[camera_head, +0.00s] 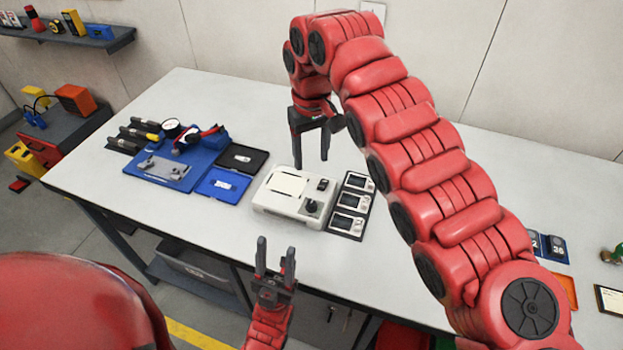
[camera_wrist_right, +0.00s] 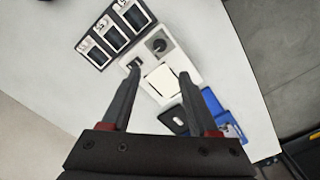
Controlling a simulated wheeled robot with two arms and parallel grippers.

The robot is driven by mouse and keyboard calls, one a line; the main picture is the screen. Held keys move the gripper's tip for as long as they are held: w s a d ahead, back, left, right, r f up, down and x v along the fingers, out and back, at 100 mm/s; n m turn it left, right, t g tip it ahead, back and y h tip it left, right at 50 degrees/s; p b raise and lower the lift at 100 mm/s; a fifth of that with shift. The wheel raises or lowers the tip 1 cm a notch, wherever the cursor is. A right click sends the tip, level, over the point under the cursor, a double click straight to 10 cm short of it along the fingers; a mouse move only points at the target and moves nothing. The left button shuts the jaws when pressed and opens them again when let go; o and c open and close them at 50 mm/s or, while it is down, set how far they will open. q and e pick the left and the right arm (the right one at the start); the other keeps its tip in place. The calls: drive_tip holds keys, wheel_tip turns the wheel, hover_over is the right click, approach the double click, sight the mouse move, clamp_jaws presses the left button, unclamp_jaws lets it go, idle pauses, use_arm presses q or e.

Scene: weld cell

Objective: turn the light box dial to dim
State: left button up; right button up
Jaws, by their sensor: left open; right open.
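The light box (camera_head: 270,205) is a white box on the table with a pale lit panel (camera_head: 288,184) on top. Its dark round dial (camera_head: 311,206) is at the near right corner, with a small dark switch (camera_head: 322,184) behind it. In the right wrist view the dial (camera_wrist_right: 158,45) sits beyond the fingertips, and the panel (camera_wrist_right: 162,82) lies between them. My right gripper (camera_head: 311,163) is open and empty, pointing down above the back of the box. My left gripper (camera_head: 275,254) is open and empty, in front of the table's near edge, apart from the box.
A black strip with several small screen devices (camera_head: 352,204) stands right of the box. Left of it lie a blue tray (camera_head: 222,186), a black tray (camera_head: 242,158) and a blue mat (camera_head: 160,178) with tools. The table is clear behind the box.

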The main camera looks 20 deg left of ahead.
drive_tip(key=shift+r, duration=1.35)
